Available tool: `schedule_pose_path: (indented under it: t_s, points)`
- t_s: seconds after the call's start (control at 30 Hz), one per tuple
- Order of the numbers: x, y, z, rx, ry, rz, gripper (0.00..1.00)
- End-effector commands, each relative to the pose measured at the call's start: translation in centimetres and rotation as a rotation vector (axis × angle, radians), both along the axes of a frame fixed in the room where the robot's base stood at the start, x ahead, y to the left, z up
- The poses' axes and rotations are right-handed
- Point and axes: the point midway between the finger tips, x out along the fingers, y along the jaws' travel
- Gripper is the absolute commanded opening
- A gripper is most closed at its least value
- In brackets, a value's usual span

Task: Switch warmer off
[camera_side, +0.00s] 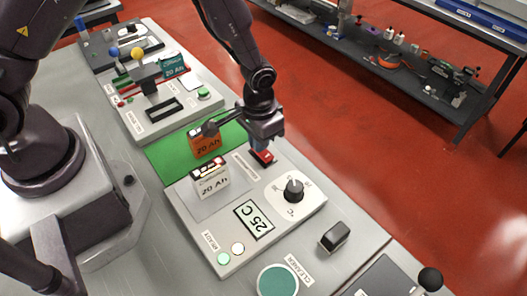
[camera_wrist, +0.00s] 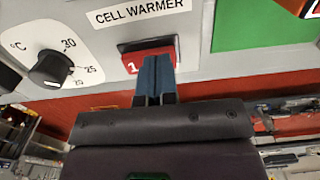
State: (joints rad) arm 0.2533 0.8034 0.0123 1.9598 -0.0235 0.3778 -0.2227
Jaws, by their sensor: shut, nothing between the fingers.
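The cell warmer (camera_side: 285,228) is a light grey panel in the lower middle of the side view. Its red rocker switch (camera_side: 263,157) sits at the panel's far edge and shows in the wrist view (camera_wrist: 133,66) with a white "1" mark, in a dark frame under the CELL WARMER label (camera_wrist: 141,12). My gripper (camera_wrist: 158,60) is shut and empty, its blue fingertips over the switch, hiding part of it. I cannot tell whether they touch. In the side view my gripper (camera_side: 266,147) is just above the switch. The display (camera_side: 254,221) reads 25 C.
A black temperature knob (camera_side: 293,191) is near the switch. A green cleaner disc (camera_side: 278,281) and dark block (camera_side: 335,236) are in front.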

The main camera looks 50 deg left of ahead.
Motion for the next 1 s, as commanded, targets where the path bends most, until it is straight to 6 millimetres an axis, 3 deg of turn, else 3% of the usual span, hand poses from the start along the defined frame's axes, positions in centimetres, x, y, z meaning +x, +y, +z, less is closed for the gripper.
schedule_pose_path:
  t_s: [0.17, 1.0]
  points:
    - [0.0, 0.0, 0.2, -0.001, -0.001, 0.0, 0.0]
    - [0.0, 0.0, 6.7, 0.0, -0.001, 0.0, 0.0]
